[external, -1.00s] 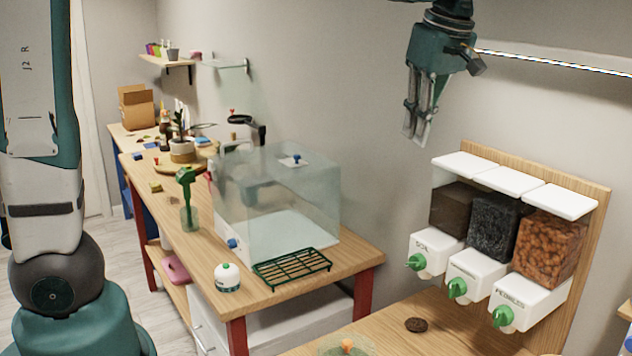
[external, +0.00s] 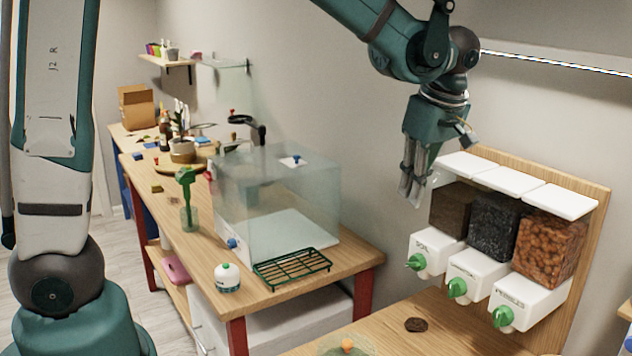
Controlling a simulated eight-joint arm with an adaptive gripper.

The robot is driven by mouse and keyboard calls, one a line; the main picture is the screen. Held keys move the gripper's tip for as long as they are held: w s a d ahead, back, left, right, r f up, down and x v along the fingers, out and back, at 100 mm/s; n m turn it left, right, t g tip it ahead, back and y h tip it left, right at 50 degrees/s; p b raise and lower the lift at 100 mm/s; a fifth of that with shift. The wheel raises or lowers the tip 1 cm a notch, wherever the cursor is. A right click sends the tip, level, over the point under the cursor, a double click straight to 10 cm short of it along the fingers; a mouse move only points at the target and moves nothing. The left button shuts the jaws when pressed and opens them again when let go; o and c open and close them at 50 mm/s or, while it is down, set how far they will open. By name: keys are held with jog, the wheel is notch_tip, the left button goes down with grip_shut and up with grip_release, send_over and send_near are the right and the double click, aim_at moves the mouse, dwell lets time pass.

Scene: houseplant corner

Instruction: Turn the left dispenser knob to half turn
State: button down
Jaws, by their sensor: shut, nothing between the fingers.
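The dispenser stands at the right in the external view, with three white-lidded bins on a wooden back board. The left bin (external: 453,208) holds dark soil and its white front is marked SOIL. The left green knob (external: 416,262) sits on that front. The middle knob (external: 457,288) and right knob (external: 503,316) are also green. My gripper (external: 411,195) is shut and empty, pointing down. In the picture it is above the left knob and just left of the left bin. It is apart from the knob; its exact depth is unclear.
A clear glass tank (external: 285,200) stands on the table left of the dispenser, with a green rack (external: 291,269) in front. A white bottle (external: 227,278) and a green spray bottle (external: 188,200) stand nearby. A brown disc (external: 415,325) lies below the knobs.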

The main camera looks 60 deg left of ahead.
aim_at(415, 263)
jog(key=shift+f, duration=0.15)
notch_tip(415, 263, down, 13)
jog(key=p, duration=0.1)
jog(key=shift+a, duration=0.35)
dwell(0.5)
jog(key=shift+a+f+h+b, duration=0.25)
jog(key=shift+h+b, duration=0.25)
jog(key=shift+h, duration=0.3)
jog(key=shift+a+f+h+b, duration=0.2)
jog(key=shift+h+b, duration=0.3)
jog(key=shift+h, duration=0.3)
dwell(0.6)
jog(key=shift+a+f+h+b, duration=0.1)
jog(key=shift+f+h+b, duration=0.05)
jog(key=shift+h+b, duration=0.25)
jog(key=shift+a+f+h+b, duration=0.15)
jog(key=shift+f+h+b, duration=0.2)
jog(key=shift+h+b, duration=0.55)
jog(key=shift+a+f+h+b, duration=0.1)
jog(key=shift+f+h+b, duration=0.25)
jog(key=shift+h+b, duration=0.55)
